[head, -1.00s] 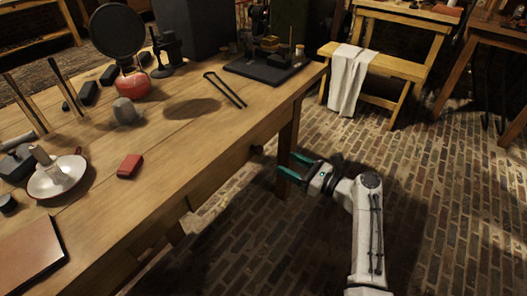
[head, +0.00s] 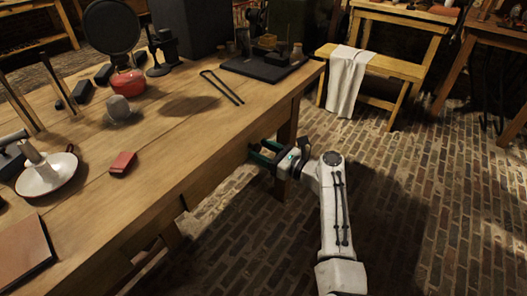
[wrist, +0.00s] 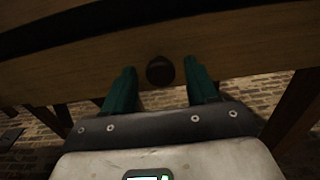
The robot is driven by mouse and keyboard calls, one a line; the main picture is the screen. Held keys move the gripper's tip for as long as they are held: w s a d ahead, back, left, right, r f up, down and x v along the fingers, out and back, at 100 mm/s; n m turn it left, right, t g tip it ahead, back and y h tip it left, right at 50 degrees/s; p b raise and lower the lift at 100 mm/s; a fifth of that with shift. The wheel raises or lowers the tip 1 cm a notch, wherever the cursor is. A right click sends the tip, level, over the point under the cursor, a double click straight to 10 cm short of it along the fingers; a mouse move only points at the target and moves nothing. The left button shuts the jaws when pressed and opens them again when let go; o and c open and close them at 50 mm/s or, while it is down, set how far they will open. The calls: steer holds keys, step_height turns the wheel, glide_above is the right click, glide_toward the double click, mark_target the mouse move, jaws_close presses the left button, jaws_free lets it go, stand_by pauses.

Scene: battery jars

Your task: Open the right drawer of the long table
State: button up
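The long wooden table (head: 165,135) fills the left of the head view. Its right drawer front (wrist: 85,62) spans the wrist view as a wooden band and looks closed. A dark round knob (wrist: 160,71) stands out from it. My gripper (head: 257,149) is at the table's front side near the right leg, below the top. It is open, with green fingers left and right of the knob in the wrist view (wrist: 159,68). Gaps show between both fingers and the knob. In the head view the knob is not clearly visible behind the fingers.
A table leg (head: 287,135) stands close to my gripper. On the tabletop are a red block (head: 123,163), a white pan (head: 47,178), a dark tong-like tool (head: 222,87) and a black tray (head: 265,68). The brick floor (head: 420,190) to the right is clear. A bench with a white cloth (head: 347,80) stands behind.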

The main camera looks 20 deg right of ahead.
jaws_close()
stand_by(0.3)
